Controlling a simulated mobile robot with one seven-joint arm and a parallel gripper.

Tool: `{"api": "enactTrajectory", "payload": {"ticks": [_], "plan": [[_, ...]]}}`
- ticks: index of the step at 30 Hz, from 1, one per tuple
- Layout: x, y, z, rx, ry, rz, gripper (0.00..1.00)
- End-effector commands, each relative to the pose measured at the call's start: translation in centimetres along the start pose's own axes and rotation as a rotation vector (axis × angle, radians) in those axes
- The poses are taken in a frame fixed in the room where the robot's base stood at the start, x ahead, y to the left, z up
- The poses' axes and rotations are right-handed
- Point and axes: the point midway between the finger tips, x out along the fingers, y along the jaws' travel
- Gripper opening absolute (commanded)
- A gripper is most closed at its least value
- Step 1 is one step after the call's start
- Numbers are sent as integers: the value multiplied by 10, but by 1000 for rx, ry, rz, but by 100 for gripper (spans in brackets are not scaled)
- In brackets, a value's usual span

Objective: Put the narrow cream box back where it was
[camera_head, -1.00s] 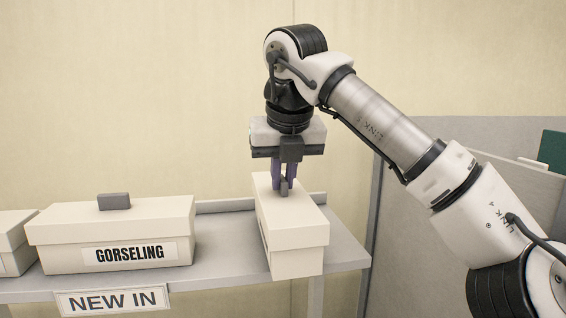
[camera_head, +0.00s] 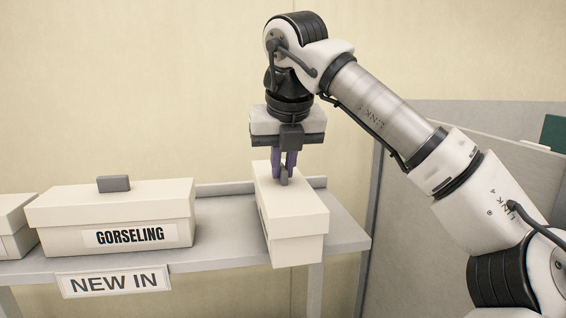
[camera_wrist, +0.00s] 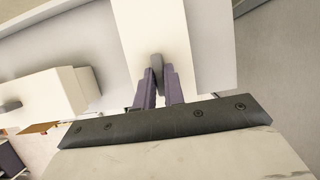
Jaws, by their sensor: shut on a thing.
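The narrow cream box (camera_head: 296,227) is at the right part of the shelf in the head view, its near end reaching past the shelf's front edge. I cannot tell whether it touches the shelf. My gripper (camera_head: 285,178) points down over it and is shut on the grey handle on its lid. In the wrist view the fingers (camera_wrist: 158,88) close around that handle, with the cream lid (camera_wrist: 153,30) beyond them.
The grey shelf (camera_head: 225,255) carries a wide cream box labelled GORSELING (camera_head: 115,225) to the left, with a gap between the boxes. Another cream box (camera_head: 12,228) stands at the far left. A NEW IN sign (camera_head: 114,282) hangs on the shelf front. A grey partition (camera_head: 430,240) stands at the right.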

Motion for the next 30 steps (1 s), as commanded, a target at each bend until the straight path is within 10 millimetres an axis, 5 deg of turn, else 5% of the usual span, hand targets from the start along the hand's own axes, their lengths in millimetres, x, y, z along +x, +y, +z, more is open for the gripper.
{"api": "enactTrajectory", "payload": {"ticks": [4, 5, 10, 20, 30], "plan": [[3, 0, -1, 0, -1, 0, 0], [2, 0, -1, 0, -1, 0, 14], [2, 0, -1, 0, 0, 0, 36], [-1, 0, -1, 1, 0, -1, 36], [-54, 0, -1, 1, -3, 0, 36]]}}
